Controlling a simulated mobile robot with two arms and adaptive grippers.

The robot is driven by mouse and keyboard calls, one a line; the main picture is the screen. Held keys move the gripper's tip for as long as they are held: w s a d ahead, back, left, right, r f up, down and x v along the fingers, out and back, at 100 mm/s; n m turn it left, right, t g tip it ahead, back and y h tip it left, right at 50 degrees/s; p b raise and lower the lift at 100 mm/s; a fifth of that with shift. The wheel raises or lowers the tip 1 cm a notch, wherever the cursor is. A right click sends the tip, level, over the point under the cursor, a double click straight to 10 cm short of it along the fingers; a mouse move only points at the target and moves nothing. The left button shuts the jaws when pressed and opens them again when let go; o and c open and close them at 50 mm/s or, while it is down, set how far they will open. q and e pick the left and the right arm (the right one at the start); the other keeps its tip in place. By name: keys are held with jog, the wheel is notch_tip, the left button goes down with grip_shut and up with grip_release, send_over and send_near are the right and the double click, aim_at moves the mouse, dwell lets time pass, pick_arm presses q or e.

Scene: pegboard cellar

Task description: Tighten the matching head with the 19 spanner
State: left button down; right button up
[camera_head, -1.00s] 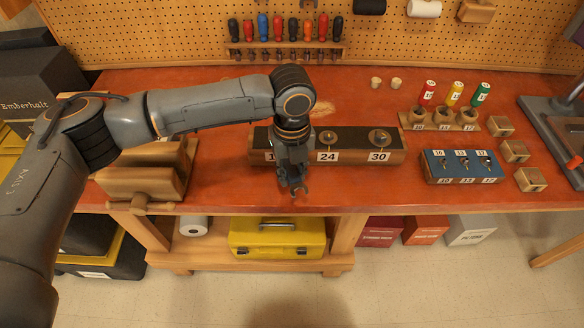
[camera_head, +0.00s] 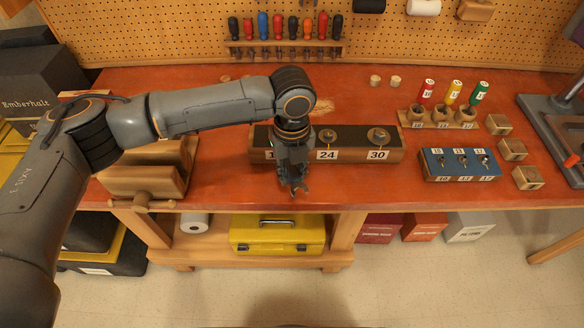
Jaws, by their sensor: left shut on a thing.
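A long wooden block (camera_head: 350,156) with a dark top lies on the red bench. It carries bolt heads labelled 24 (camera_head: 327,136) and 30 (camera_head: 377,135). A third label at its left end shows only a "1"; my gripper hides the rest and the head there. My left gripper (camera_head: 293,180) points down in front of the block's left part. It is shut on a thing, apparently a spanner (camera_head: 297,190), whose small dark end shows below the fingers. The spanner's size mark cannot be read. My right gripper is not in view.
A wooden vise (camera_head: 145,182) is at the left. Screwdrivers (camera_head: 286,27) hang behind. The bench front right of my gripper is clear.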

pick_arm(q)
jog(key=shift+f, duration=0.25)
dwell(0.4)
jog(key=shift+f, duration=0.6)
jog(key=shift+a, duration=0.1)
dwell(0.5)
jog(key=shift+a, duration=0.1)
jog(key=shift+s+a+m+p, duration=0.15)
jog(key=shift+a+m+p, duration=0.15)
jog(key=shift+a+m, duration=0.25)
jog(key=shift+s+a+m+p, duration=0.15)
jog(key=shift+a+m+p, duration=0.15)
jog(key=shift+a+m, duration=0.25)
jog(key=shift+a+f+m+p, duration=0.1)
jog(key=shift+a+m+p, duration=0.45)
jog(key=shift+a+m, duration=0.85)
jog(key=shift+s+d+n+p, duration=0.1)
jog(key=shift+d+n+p, duration=0.15)
jog(key=shift+p, duration=0.25)
jog(key=shift+d+n+p, duration=0.15)
jog(key=shift+n+p, duration=0.1)
jog(key=shift+p, duration=0.05)
